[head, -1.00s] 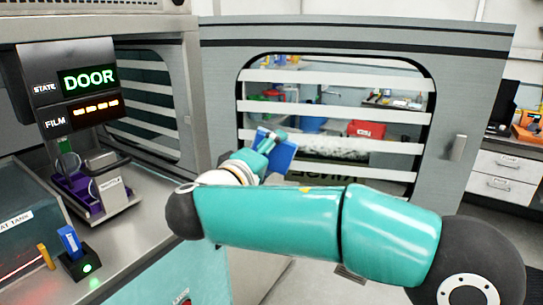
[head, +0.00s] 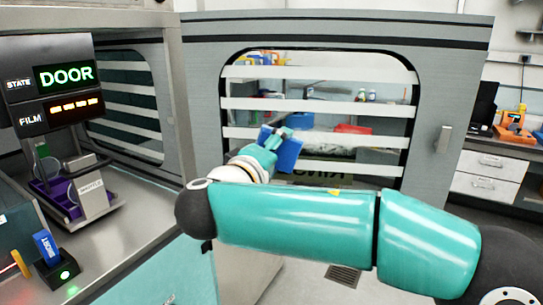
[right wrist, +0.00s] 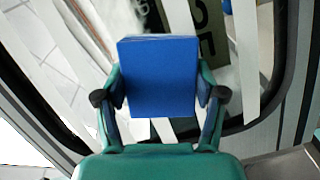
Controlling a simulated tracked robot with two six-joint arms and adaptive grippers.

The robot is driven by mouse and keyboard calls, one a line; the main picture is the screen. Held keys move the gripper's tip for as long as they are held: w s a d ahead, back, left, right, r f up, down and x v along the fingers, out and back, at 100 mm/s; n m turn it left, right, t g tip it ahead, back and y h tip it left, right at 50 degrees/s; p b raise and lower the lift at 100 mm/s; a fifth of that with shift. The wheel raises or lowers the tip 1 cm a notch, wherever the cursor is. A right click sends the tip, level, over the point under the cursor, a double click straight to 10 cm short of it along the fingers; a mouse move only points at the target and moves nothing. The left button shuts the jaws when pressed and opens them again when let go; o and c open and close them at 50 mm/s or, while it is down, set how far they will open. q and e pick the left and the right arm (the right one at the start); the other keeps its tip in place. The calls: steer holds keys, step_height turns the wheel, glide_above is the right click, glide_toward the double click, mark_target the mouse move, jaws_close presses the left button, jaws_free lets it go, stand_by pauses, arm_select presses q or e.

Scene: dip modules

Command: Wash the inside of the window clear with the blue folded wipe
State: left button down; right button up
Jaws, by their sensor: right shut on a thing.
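The window (head: 320,104) is set in a grey door panel, with white horizontal bands across it. A whitish smear shows low in the pane, right of the wipe. The blue folded wipe (head: 289,154) is in front of the window's lower left part; whether it touches the pane cannot be told. My right gripper (head: 277,141) is shut on the wipe. In the right wrist view the wipe (right wrist: 160,78) sits between both fingers, before the banded pane. My left gripper is out of view.
A display (head: 58,85) reads STATE DOOR and FILM with several lit orange bars. A small holder with a blue block (head: 47,247) and a green light is at lower left. The door handle (head: 444,139) is right of the window. White drawers (head: 493,172) stand farther right.

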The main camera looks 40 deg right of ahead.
mark_target(294, 150)
steer(key=shift+s+d+f+b, duration=0.1)
steer(key=shift+s+d+b, duration=1.55)
steer(key=shift+s+d, duration=0.4)
steer(key=shift+s+d+b, duration=0.9)
steer(key=shift+s+d, duration=0.6)
steer(key=shift+s, duration=0.25)
steer(key=shift+s+d+b, duration=0.85)
steer(key=shift+s+d, duration=0.65)
steer(key=shift+s, duration=0.2)
steer(key=shift+s+d+b, duration=0.65)
steer(key=shift+s+d, duration=0.5)
steer(key=shift+s, duration=0.15)
steer(key=shift+w+a+r, duration=0.2)
steer(key=shift+w+a, duration=2.15)
steer(key=shift+w, duration=0.25)
steer(key=shift+w+a+r+p, duration=0.15)
steer(key=shift+w+a+p, duration=0.3)
steer(key=shift+w+a, duration=0.65)
steer(key=shift+w+a+r+p, duration=0.1)
steer(key=shift+w+a+p, duration=0.4)
steer(key=shift+w+a, duration=1.1)
steer(key=shift+w, duration=0.25)
steer(key=shift+w+a+p, duration=0.45)
steer(key=shift+w+a, duration=0.3)
steer(key=shift+w, duration=0.2)
steer(key=shift+w+a+p, duration=0.55)
steer(key=shift+w+a, duration=0.9)
steer(key=shift+w, duration=0.2)
steer(key=shift+f, duration=0.2)
